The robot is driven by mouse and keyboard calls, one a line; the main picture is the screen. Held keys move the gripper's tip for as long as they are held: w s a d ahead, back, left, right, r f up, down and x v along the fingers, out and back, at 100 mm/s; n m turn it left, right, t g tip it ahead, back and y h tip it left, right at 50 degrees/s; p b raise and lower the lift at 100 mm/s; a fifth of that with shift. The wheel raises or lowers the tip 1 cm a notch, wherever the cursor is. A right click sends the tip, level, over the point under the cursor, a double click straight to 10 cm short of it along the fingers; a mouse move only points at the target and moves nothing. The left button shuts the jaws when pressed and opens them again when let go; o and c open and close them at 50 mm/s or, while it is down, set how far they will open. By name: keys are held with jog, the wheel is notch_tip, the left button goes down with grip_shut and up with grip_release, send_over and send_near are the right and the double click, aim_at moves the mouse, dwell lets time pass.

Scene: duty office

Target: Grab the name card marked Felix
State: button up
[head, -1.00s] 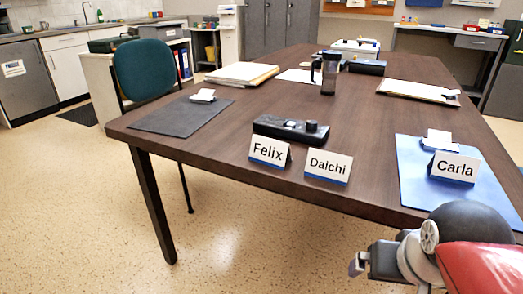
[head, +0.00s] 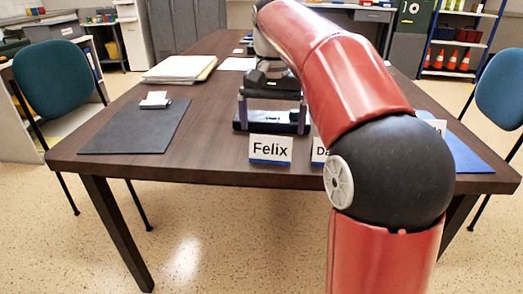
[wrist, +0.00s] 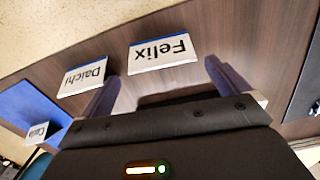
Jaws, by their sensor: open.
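The white Felix name card (head: 270,150), with a blue bottom edge, stands near the table's front edge. In the wrist view it reads upside down (wrist: 160,53). My gripper (head: 272,120) is open and empty, pointing down just behind the card in the head view. In the wrist view my gripper's fingers (wrist: 161,72) are spread wide, with the Felix card ahead of and roughly between their tips, apart from them. The Daichi card (wrist: 84,76) stands beside Felix; in the head view my arm hides most of it. The Carla card (wrist: 38,131) is farther off.
A black device (head: 240,122) lies on the table behind the Felix card, partly hidden by my gripper. A dark mat (head: 135,135) with a small white item is at left, and a paper stack (head: 180,68) behind it. A blue mat (head: 470,155) is at right. Chairs flank the table.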

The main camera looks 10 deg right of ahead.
aim_at(271, 143)
notch_tip(271, 143, down, 6)
jog(key=shift+b, duration=0.7)
jog(key=c, duration=0.8)
jog(key=shift+r, duration=0.1)
